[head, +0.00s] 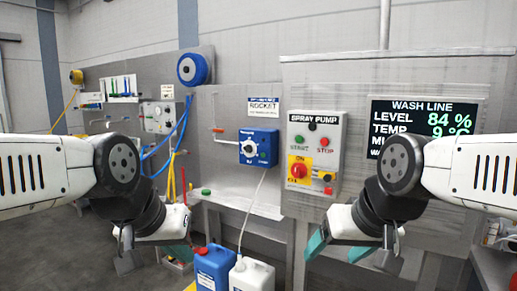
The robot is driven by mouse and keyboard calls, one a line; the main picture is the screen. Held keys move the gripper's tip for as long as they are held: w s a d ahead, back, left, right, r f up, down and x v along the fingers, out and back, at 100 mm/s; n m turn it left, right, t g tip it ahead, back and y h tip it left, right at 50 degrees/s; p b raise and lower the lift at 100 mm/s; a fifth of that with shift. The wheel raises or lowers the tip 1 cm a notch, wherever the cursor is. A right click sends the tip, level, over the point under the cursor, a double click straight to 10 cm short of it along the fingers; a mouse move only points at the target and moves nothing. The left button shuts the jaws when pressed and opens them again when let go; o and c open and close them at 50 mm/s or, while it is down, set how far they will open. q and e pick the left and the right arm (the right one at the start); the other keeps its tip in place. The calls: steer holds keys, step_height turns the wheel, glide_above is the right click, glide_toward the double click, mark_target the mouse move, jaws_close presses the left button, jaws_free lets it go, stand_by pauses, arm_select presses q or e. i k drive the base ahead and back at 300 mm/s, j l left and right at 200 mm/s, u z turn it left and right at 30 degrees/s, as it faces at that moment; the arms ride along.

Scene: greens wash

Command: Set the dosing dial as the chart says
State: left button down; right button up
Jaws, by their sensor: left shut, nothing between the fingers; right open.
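The blue dosing unit (266,139) is mounted on the grey wall panel at the centre, with a round dial (249,148) on its front. The dial's pointer and marks are too small to read. My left gripper (180,256) is shut and empty, low and left of the unit. My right gripper (338,251) is open and empty, its teal fingers apart, low and right of the unit. Neither touches the dial.
The spray pump box (314,150) has green and red buttons and a red switch. A screen (422,130) shows level 84 % and temperature 9 °C. A blue jug (214,268) and a white jug (252,276) stand below the unit. A white tube (254,205) hangs from it.

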mark_target(248, 149)
steer(key=z, duration=3.25)
steer(key=u, duration=3.25)
steer(key=i+j, duration=0.2)
steer(key=i+j+z, duration=0.1)
steer(key=j, duration=0.35)
steer(key=i, duration=0.1)
